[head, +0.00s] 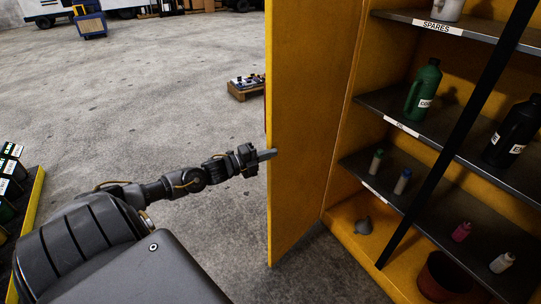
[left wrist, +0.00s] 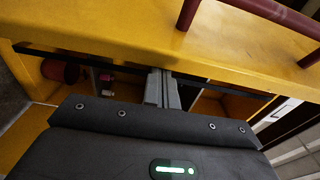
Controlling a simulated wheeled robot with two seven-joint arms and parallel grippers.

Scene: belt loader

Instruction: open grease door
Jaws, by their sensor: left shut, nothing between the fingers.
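The yellow cabinet door (head: 305,110) stands swung open to the left of the cabinet, its inner face toward me. In the left wrist view the door (left wrist: 130,25) fills the top, with a dark red bar handle (left wrist: 250,8) on its outer face. My left gripper (head: 270,154) is shut and empty, its fingertips overlapping the door's free edge in the head view. In the left wrist view the closed fingers (left wrist: 162,85) reach up to the door's dark edge; I cannot tell if they touch it. My right gripper is not in view.
The cabinet shelves (head: 400,128) hold a green jug (head: 422,90), a black jug (head: 512,132) and small bottles. A dark diagonal bar (head: 455,135) crosses the opening. A loaded pallet (head: 245,88) sits behind the door. Open concrete floor (head: 140,100) lies left of the door.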

